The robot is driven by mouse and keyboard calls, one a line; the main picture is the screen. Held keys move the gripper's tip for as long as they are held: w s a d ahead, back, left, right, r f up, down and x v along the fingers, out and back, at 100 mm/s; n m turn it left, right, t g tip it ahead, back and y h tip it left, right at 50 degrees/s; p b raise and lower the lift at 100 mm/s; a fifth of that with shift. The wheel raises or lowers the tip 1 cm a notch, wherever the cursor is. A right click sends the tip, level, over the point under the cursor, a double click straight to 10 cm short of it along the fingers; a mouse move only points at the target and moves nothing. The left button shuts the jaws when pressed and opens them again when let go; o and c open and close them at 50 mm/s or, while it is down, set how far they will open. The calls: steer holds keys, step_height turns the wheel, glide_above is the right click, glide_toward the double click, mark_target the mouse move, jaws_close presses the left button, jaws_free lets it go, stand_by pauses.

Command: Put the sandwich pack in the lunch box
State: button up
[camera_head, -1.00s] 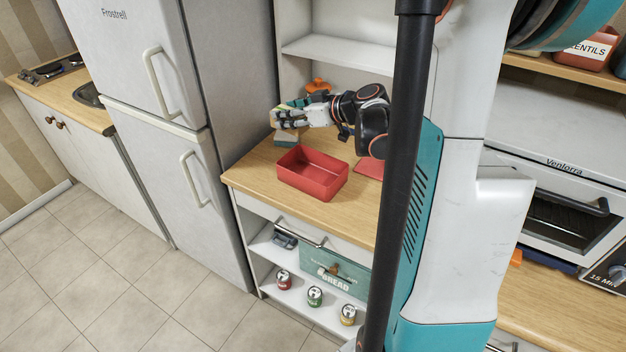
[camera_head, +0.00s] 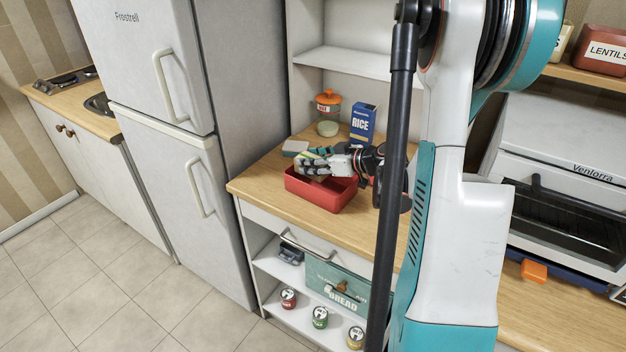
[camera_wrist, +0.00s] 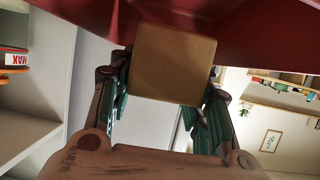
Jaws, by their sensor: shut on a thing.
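The lunch box (camera_head: 311,196) is a red open box on the wooden counter. My gripper (camera_head: 312,164) is over it, at its back left part in the head view. In the wrist view the fingers of my gripper (camera_wrist: 163,100) stand on both sides of a tan, square-faced block, the sandwich pack (camera_wrist: 174,64), and are shut on it. In the head view the pack is mostly hidden by the fingers. The red wall of the lunch box (camera_wrist: 250,28) fills the top of the wrist view, close to the pack. I cannot tell whether they touch.
An orange-lidded jar (camera_head: 328,112) and a blue rice box (camera_head: 363,123) stand at the back of the counter. The fridge (camera_head: 165,130) is at the left. Bare counter (camera_head: 262,178) shows left of the lunch box.

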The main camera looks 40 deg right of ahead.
steer(key=shift+f+b, duration=0.9)
steer(key=shift+f, duration=1.5)
steer(key=shift+r, duration=0.1)
steer(key=o, duration=0.7)
steer(key=shift+f, duration=0.2)
steer(key=o, duration=0.5)
steer(key=shift+r, duration=0.2)
steer(key=shift+s+d+r, duration=0.1)
steer(key=shift+s+r, duration=0.05)
steer(key=shift+s, duration=0.2)
steer(key=p+v, duration=0.3)
steer(key=v, duration=0.8)
steer(key=shift+s, duration=0.15)
